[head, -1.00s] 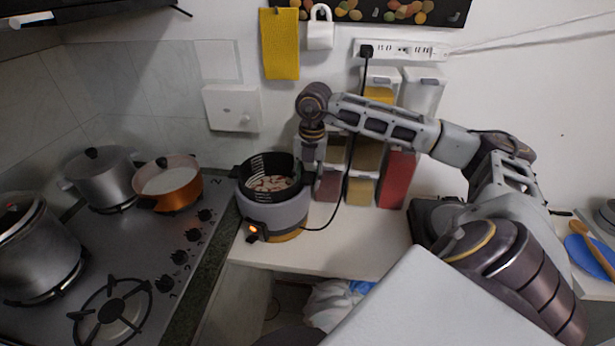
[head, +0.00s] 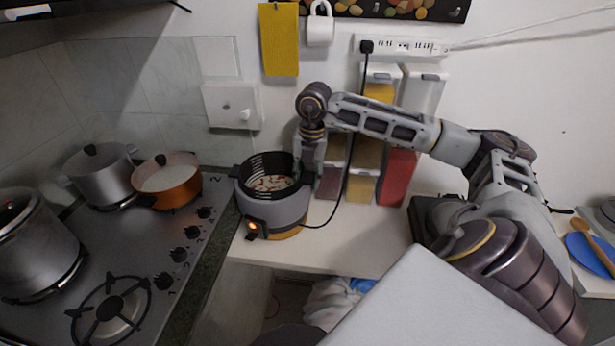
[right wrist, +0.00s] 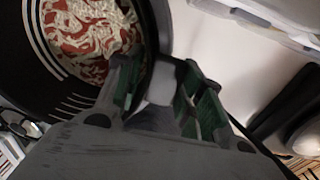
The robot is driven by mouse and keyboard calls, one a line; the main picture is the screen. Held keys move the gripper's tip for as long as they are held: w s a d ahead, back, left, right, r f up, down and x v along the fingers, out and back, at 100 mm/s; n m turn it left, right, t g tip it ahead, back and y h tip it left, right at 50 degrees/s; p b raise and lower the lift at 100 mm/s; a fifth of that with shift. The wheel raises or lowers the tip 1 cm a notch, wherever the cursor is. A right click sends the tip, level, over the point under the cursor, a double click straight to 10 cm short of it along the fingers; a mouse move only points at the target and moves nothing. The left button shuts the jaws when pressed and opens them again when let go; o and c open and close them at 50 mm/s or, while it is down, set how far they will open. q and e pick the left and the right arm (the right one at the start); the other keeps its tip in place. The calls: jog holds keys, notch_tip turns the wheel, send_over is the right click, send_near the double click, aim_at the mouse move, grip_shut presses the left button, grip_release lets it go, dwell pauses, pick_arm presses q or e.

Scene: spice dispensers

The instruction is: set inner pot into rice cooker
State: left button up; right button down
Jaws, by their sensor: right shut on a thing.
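The black inner pot (head: 262,166) has white marks on its inner wall and holds reddish and pale food. My right gripper (head: 308,178) is shut on the pot's right rim. In the right wrist view, the fingers of my right gripper (right wrist: 160,82) straddle the wall of the inner pot (right wrist: 52,75). My left gripper is not in view.
The cooker stands at the counter's left end, beside the stove (head: 135,260) with an orange pan (head: 170,190) and steel pots. Spice dispensers (head: 397,178) stand close behind on the right. A black cord (head: 345,190) runs from the cooker to the wall. The front counter (head: 330,255) is clear.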

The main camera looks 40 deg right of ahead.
jog(key=c, duration=0.8)
grip_release()
jog(key=shift+s+f, duration=0.1)
jog(key=shift+f, duration=0.1)
jog(key=shift+s+d+r, duration=0.1)
jog(key=shift+d+r, duration=0.05)
jog(key=shift+r, duration=2.95)
jog(key=shift+s+d+r, duration=0.1)
jog(key=shift+r, duration=2.95)
